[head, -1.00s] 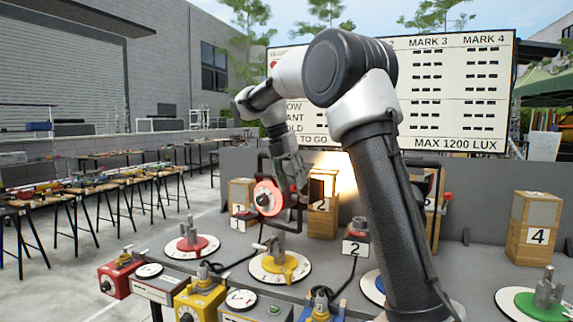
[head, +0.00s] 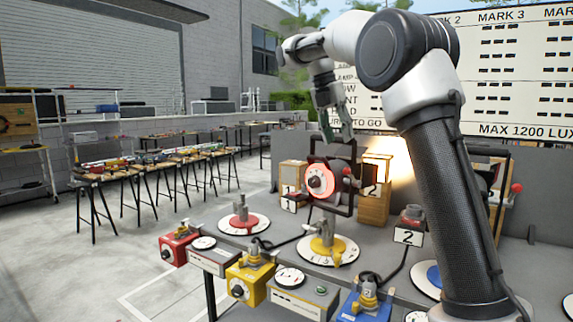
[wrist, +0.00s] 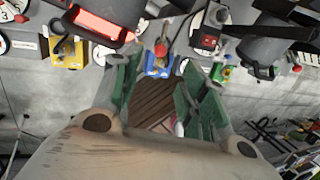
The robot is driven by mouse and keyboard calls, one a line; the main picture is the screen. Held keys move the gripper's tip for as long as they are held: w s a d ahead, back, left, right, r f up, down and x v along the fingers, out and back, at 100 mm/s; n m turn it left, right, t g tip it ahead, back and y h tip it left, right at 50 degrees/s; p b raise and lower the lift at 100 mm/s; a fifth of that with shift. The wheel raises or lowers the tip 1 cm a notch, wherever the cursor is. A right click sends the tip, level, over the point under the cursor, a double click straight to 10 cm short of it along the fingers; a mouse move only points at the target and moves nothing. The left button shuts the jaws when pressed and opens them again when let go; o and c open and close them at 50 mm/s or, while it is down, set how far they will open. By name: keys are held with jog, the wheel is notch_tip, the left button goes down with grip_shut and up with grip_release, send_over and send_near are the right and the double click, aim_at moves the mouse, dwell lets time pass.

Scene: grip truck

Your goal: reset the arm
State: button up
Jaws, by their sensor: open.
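The red lit part of the lamp (wrist: 100,24) lies at the top left of that view. In the head view I cannot tell whether the fingers touch the lamp's frame. My arm is raised and bent over the bench.
Cables run between coloured boxes along the front edge.

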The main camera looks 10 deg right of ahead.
jog(key=s+d+m+t+y, duration=0.1)
jog(key=s+d+m, duration=0.1)
jog(key=s+m, duration=0.65)
jog(key=s+f+m+t, duration=0.1)
jog(key=s+f+m, duration=0.4)
jog(key=s, duration=0.3)
jog(key=s+f+m+t+y, duration=0.1)
jog(key=s+f+m, duration=0.5)
jog(key=s, duration=0.3)
jog(key=s+d+f+m+t+y, duration=0.1)
jog(key=s+f+m+t, duration=0.1)
jog(key=s+f+m, duration=0.3)
jog(key=s+m, duration=0.1)
jog(key=s, duration=0.2)
jog(key=shift+s+f+m, duration=0.25)
jog(key=shift+f+m, duration=0.1)
jog(key=shift+f, duration=0.05)
